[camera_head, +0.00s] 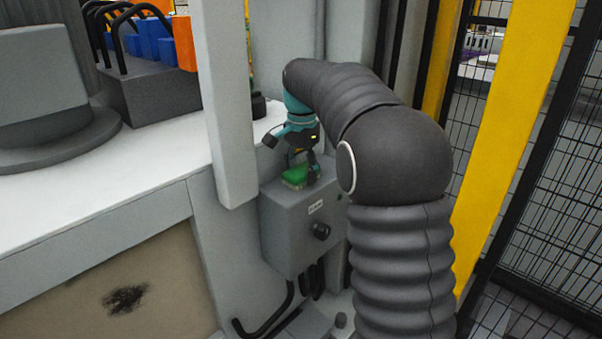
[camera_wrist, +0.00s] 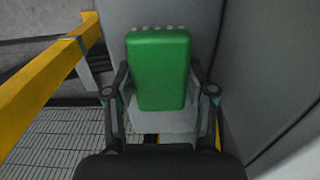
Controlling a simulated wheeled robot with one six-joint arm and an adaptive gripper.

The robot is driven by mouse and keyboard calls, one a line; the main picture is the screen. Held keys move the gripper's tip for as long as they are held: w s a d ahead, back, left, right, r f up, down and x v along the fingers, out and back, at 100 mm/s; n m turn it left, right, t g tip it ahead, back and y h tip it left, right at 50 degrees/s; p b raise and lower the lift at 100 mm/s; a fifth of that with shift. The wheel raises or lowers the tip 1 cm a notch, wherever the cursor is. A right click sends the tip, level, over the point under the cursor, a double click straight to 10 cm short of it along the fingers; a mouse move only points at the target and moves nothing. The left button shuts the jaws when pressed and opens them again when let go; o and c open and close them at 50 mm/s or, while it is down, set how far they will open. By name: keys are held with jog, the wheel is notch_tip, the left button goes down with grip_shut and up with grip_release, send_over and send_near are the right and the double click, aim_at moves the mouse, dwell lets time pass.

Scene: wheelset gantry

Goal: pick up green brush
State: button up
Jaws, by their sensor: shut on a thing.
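The green brush (camera_head: 297,174) is at the top of a grey control box, below my wrist in the head view. In the wrist view the green brush (camera_wrist: 159,70) is large and upright in the picture, with pale bristle tufts along its top edge. My gripper (camera_head: 303,168) points down at it, and its fingers (camera_wrist: 160,103) stand on both sides of the brush. It is shut on the brush. Whether the brush still touches the box top cannot be told. My fingers partly hide the brush in the head view.
The grey control box (camera_head: 300,233) has a black knob and cables below it. A grey upright post (camera_head: 228,100) stands close to its left. A white worktop (camera_head: 100,179) lies further left. A yellow post (camera_head: 510,130) and black mesh fence (camera_head: 555,190) stand at right.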

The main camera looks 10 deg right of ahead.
aim_at(303, 169)
jog(key=shift+r, duration=0.5)
jog(key=r, duration=0.3)
jog(key=shift+s+d+r+p, duration=0.15)
jog(key=shift+d+r+p, duration=0.05)
jog(key=shift+r+p, duration=0.2)
jog(key=s+d+r, duration=0.6)
jog(key=s+d, duration=0.1)
jog(key=d, duration=0.1)
jog(key=shift+s+d, duration=0.15)
jog(key=shift+d, duration=0.1)
jog(key=shift+r, duration=0.1)
jog(key=o, duration=0.4)
jog(key=shift+c, duration=1.2)
